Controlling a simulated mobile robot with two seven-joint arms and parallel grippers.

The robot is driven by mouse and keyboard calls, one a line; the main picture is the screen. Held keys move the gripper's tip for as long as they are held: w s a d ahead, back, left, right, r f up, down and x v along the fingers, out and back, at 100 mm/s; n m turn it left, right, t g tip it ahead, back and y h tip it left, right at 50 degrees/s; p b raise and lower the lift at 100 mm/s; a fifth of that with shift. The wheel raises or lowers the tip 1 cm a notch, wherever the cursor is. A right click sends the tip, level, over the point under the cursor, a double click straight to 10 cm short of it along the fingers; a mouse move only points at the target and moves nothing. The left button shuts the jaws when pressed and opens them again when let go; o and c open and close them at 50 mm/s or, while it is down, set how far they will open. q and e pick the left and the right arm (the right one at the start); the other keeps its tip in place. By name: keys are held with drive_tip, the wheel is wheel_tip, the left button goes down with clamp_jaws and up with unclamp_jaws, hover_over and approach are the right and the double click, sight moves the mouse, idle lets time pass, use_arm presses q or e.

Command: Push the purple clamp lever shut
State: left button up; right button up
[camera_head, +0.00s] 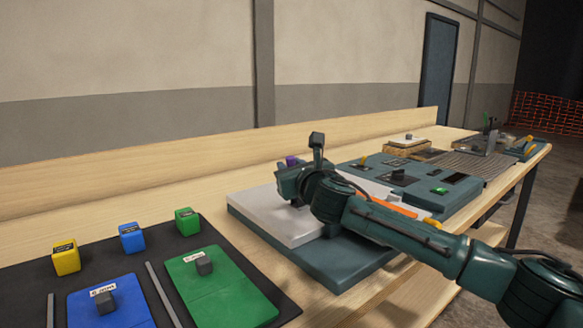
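The purple clamp lever (291,160) shows only as a small purple patch just behind my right gripper. The rest of it is hidden, so I cannot tell its angle or whether the gripper touches it. My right gripper (289,182) is over the back of a light grey plate (277,222) on a dark teal base (340,262). Its arm comes in from the right and crosses in front of the console. Its fingers are dark and hard to make out, so I cannot tell if they are open. My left gripper is not in view.
A dark mat (211,232) at left holds blue (128,296) and green (236,298) panels and small yellow, blue and green cubes. A teal console (450,205) with an orange strip (392,209) lies beyond my arm. A wooden back rail (150,172) edges the bench.

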clamp_jaws()
